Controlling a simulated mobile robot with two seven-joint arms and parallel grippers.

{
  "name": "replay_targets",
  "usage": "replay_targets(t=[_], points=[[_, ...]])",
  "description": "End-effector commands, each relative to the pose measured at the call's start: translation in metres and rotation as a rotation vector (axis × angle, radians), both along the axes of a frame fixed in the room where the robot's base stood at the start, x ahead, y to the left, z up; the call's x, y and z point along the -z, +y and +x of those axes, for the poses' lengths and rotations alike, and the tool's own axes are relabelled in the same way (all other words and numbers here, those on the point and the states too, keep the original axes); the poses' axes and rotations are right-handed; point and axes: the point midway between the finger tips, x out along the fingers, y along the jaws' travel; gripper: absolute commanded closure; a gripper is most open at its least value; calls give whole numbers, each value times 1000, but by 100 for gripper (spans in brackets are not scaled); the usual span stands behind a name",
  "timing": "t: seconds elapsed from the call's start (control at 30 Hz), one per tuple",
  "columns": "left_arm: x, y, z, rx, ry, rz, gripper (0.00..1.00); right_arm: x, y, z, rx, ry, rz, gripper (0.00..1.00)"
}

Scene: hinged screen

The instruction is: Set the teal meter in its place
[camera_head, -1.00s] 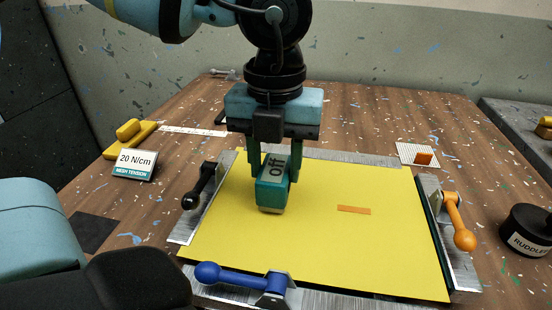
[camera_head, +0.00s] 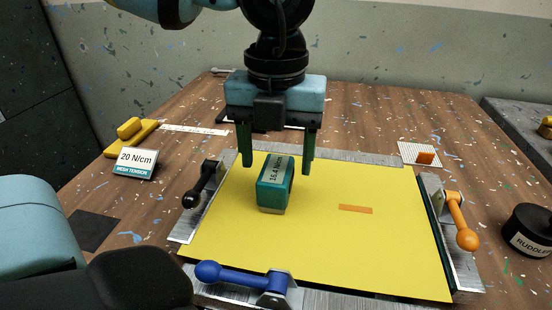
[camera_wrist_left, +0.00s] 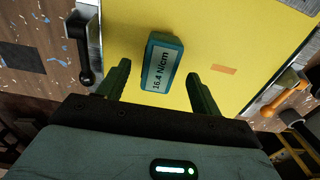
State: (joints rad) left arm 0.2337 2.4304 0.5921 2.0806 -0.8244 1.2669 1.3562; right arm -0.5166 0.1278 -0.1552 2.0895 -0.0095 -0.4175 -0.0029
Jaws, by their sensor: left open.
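The teal meter (camera_head: 275,187) stands on the yellow screen (camera_head: 330,245), left of its middle. Its label reads 16.4 N/cm, and it also shows in the left wrist view (camera_wrist_left: 162,62). My left gripper (camera_head: 277,168) is open and empty. Its fingers are apart, just above and behind the meter, one to each side; in the left wrist view the fingertips (camera_wrist_left: 157,72) are clear of the meter. A dark square patch (camera_head: 93,231) lies on the table to the left. My right gripper is not in view.
A sign (camera_head: 135,163) reads 20 N/cm, mesh tension. Clamp handles stand around the screen: black (camera_head: 205,183), blue (camera_head: 240,277) and orange (camera_head: 461,221). An orange strip (camera_head: 355,209) lies on the screen. A yellow tool (camera_head: 130,135) is at left and a black container (camera_head: 528,230) at right.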

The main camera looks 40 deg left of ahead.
Motion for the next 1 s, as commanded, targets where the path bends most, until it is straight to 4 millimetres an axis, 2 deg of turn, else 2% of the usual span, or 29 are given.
replay_targets(t=[0.07,0.2,0.4,1.0], points=[[-17,0,0,0,-6,0,35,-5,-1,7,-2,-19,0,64],[-40,0,0,1,-4,1,35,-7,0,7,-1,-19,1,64],[-58,0,0,1,-2,1,35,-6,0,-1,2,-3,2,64],[-61,0,0,2,1,1,35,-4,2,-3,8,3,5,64]])
